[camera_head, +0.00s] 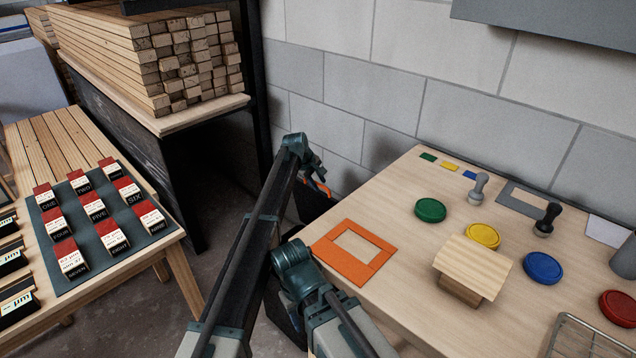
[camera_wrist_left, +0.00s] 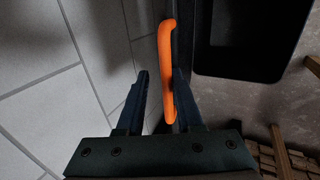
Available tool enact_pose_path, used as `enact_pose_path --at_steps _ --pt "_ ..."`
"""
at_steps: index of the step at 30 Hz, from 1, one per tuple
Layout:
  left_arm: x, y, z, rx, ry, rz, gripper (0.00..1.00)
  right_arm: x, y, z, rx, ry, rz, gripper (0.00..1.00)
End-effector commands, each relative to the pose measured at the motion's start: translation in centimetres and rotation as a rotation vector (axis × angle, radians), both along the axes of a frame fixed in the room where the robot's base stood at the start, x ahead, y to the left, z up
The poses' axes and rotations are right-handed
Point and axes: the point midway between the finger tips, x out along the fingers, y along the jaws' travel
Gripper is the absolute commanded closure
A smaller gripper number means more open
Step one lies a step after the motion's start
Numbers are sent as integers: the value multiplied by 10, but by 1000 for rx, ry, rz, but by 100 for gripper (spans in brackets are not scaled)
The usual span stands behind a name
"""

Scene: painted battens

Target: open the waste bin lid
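The waste bin (camera_head: 312,206) is a dark box on the floor by the wall, mostly hidden behind my arm in the head view. In the left wrist view its dark, open-looking interior (camera_wrist_left: 250,42) shows at upper right. The orange handle (camera_wrist_left: 168,60) stands beside a dark edge, which looks like the lid seen edge-on; I cannot tell its exact angle. My left gripper (camera_wrist_left: 159,78) is open with the handle between its fingers. The handle is close to the right finger, with a gap to the left one. My right gripper is not visible.
A wooden table (camera_head: 400,195) with an orange frame (camera_head: 353,252), colored discs and stamps stands at right. A bench with a grey card board (camera_head: 70,285) is at left. Stacked battens (camera_head: 150,60) lie on a shelf behind. A block wall (camera_head: 340,90) closes the back.

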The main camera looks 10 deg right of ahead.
Motion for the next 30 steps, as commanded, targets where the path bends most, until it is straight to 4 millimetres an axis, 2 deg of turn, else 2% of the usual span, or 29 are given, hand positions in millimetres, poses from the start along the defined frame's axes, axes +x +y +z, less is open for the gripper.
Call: enact_pose_path --at_steps 8,14,30 --pt "-2 -1 2 2 4 -3 56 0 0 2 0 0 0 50" --pt "-6 5 17 2 3 -2 56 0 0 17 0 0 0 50" --pt "-29 37 98 -1 -1 0 56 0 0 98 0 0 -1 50"
